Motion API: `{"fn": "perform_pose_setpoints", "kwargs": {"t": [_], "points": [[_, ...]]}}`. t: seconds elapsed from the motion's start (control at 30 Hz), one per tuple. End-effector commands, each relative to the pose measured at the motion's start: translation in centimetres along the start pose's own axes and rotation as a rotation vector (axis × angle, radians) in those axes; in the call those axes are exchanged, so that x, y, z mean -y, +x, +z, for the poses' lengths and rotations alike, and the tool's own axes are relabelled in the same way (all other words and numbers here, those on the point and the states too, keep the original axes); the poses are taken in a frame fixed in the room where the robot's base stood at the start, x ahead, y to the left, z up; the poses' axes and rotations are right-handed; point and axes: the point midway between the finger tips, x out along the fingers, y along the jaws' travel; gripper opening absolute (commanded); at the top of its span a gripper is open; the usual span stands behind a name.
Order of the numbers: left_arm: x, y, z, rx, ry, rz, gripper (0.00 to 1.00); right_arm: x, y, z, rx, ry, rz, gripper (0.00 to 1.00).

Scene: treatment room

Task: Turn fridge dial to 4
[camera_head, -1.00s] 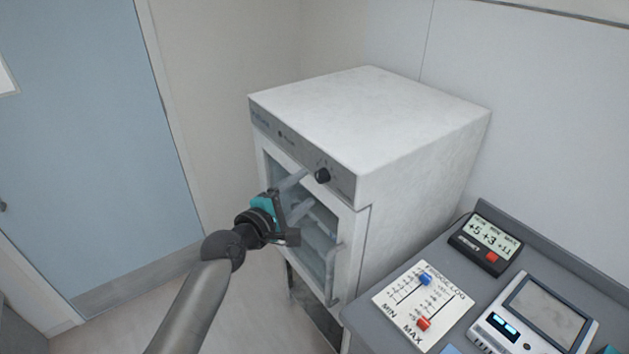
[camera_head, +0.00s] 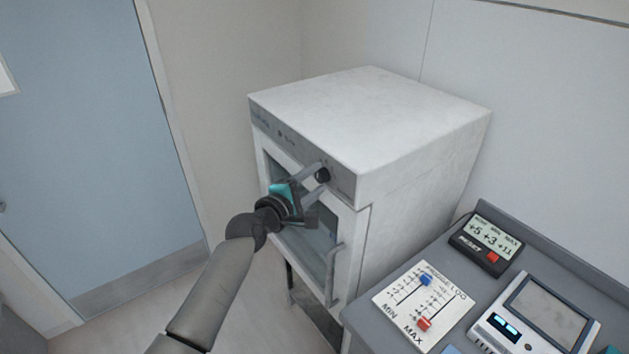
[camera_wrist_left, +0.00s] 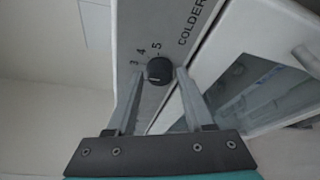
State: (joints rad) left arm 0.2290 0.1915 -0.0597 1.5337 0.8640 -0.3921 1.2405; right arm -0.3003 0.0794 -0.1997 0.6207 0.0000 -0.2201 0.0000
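The fridge dial (camera_head: 322,176) is a round black knob on the grey strip above the fridge's glass door. In the left wrist view the dial (camera_wrist_left: 159,70) has the numbers 3, 4 and 5 and the word COLDER beside it. I cannot tell which number it points to. My left gripper (camera_head: 314,183) is at the dial. In the left wrist view its two fingers (camera_wrist_left: 160,87) are spread, one on each side of the dial, with small gaps showing. My right gripper is not in view.
The white fridge (camera_head: 420,135) has a door handle (camera_head: 332,275) below the dial. To the right, a grey counter (camera_head: 385,280) holds a fridge log card (camera_head: 405,305), a min/max thermometer (camera_head: 486,243) and a device with a screen (camera_head: 545,310). A blue door (camera_head: 90,140) is at left.

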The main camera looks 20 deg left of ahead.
Motion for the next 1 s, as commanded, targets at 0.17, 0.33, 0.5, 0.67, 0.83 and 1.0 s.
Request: {"fn": "perform_pose_setpoints", "kwargs": {"t": [0.17,0.33,0.5,0.67,0.83,1.0], "points": [[0.0,0.0,0.0,0.000,0.000,0.000,0.31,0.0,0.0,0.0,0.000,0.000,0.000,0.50],[0.0,0.0,0.0,0.000,0.000,0.000,0.12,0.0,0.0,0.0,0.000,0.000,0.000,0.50],[0.0,0.0,0.0,0.000,0.000,0.000,0.00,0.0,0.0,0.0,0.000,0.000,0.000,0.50],[0.0,0.0,0.0,0.000,0.002,0.001,0.00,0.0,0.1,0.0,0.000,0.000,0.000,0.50],[0.2,0.0,-0.1,0.000,0.034,0.013,0.00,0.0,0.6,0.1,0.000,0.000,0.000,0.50],[0.5,0.0,-0.1,0.001,0.113,0.046,0.00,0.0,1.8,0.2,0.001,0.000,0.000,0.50]]}}
